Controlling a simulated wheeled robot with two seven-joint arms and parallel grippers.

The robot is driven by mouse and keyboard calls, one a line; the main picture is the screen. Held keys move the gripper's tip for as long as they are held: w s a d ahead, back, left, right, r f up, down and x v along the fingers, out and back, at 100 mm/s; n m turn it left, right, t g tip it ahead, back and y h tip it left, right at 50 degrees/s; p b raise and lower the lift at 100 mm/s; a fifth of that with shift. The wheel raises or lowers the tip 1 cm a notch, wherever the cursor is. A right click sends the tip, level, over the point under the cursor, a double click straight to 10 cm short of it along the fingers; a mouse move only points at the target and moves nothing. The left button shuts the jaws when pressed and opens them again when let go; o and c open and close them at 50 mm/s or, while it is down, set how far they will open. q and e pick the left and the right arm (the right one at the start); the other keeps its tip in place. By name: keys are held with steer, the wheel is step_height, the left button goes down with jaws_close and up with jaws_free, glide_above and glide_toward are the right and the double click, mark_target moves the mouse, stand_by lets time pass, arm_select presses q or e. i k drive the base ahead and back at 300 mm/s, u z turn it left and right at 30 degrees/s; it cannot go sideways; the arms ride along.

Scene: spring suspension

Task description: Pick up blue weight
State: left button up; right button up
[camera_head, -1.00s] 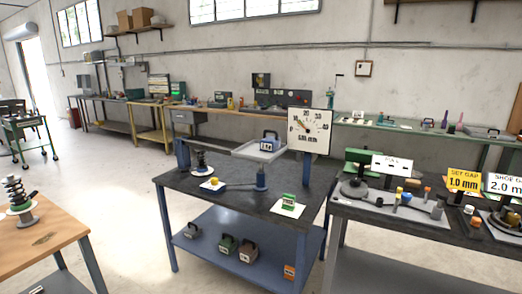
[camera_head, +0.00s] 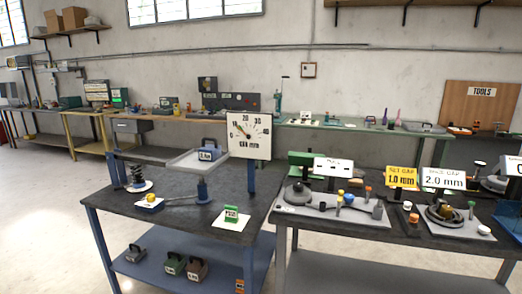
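A blue weight (camera_head: 210,153) with a dark handle and a white label sits on the grey tray (camera_head: 185,165) of the spring stand. The tray is at the back of the dark-topped table with blue legs. A white dial gauge (camera_head: 249,135) stands right behind the weight. On the blue lower shelf (camera_head: 160,277) are a grey weight (camera_head: 136,253), a green weight (camera_head: 175,263) and a brown weight (camera_head: 197,268). Neither of my grippers is in view.
A coil spring (camera_head: 137,178), a small yellow-topped block (camera_head: 150,202) and a green block (camera_head: 231,214) are on the tabletop. A second dark table (camera_head: 330,222) with fixtures and gap signs stands at the right. Open floor (camera_head: 45,215) lies at the left.

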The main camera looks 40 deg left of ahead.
mark_target(211, 152)
steer(key=z, duration=0.45)
steer(key=i, duration=0.9)
steer(key=u, duration=0.7)
steer(key=i, duration=0.9)
steer(key=u, duration=1)
